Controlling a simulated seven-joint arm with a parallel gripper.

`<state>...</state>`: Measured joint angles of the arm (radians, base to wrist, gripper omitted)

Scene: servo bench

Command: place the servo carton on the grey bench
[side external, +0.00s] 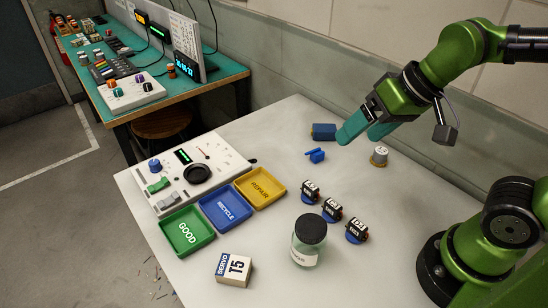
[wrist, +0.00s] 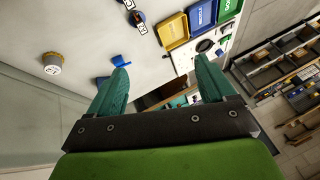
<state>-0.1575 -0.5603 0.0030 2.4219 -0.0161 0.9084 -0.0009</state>
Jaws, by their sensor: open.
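My gripper (side external: 362,131) is open and empty above the back of the bench, far from the carton. Its two teal fingers stand wide apart in the wrist view (wrist: 160,72).
Green (side external: 187,232), blue (side external: 225,208) and yellow (side external: 260,187) trays line the tester panel (side external: 195,172). A lidded jar (side external: 308,242) stands right of the carton.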

